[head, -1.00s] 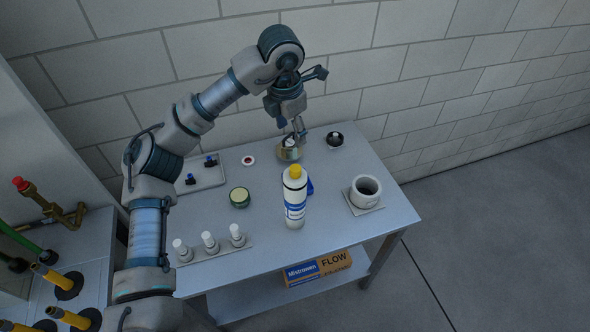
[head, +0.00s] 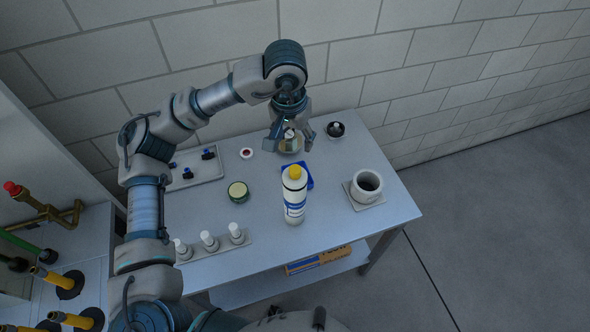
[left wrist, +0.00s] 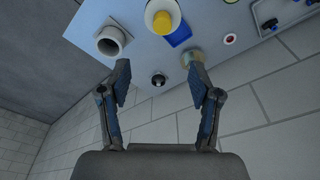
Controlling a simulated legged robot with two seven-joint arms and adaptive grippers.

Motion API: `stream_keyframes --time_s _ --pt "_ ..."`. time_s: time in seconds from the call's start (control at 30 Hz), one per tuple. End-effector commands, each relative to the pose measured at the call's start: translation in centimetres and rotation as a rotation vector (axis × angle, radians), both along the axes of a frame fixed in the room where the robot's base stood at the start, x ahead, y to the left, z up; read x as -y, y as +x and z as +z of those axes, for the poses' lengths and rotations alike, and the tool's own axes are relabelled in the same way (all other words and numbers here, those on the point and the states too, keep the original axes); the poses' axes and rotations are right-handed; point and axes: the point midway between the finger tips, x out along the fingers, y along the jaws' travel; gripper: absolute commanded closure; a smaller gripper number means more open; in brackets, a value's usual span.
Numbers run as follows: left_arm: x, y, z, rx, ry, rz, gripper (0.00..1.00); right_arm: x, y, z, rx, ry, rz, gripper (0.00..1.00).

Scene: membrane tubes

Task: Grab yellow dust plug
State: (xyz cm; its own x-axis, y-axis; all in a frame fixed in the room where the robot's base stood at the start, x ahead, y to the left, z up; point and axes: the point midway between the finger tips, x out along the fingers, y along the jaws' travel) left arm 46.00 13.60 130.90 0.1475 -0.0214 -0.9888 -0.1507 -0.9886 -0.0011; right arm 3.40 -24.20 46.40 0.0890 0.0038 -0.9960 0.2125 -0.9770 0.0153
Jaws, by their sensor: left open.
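My left gripper (head: 291,148) is open above the back of the table, with its fingers spread around a small tan, glassy jar (head: 289,145) in the head view. Yellow items in view are the round cap (head: 295,172) on a white bottle (head: 294,205), also seen in the left wrist view (left wrist: 161,22), and yellow pipes at the left. I cannot tell which is the dust plug. My right gripper is not in view.
A blue item (head: 309,176) lies behind the bottle. A grey cup (head: 367,185) stands at the right, a black round item (head: 335,130) at the back. A green-rimmed tin (head: 238,191), tray (head: 205,178) and white-capped row (head: 208,241) are left. Yellow pipes (head: 70,319) stand far left.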

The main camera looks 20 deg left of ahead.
Motion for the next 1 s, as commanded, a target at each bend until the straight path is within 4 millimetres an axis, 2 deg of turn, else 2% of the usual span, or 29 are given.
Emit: stream_keyframes --time_s 0.2,0.33,0.57,0.67,0.8,1.0 --pt "-0.2 0.8 -5.2 -0.006 -0.001 0.003 0.37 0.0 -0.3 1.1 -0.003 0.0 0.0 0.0" --pt "-0.1 1.2 -7.8 -0.005 -0.001 0.004 0.37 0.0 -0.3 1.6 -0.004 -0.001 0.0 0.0" --pt "0.0 1.5 -10.1 -0.001 -0.003 0.005 0.37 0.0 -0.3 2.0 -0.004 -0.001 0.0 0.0" --pt "-0.2 1.6 -11.0 -0.004 -0.001 0.006 0.37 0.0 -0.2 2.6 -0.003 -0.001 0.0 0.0" --pt "-0.3 1.7 -13.2 -0.005 -0.001 0.006 0.37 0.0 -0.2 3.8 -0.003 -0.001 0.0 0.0" --pt "-0.3 2.1 -15.1 0.0 -0.003 0.006 0.37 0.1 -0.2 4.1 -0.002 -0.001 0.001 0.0"
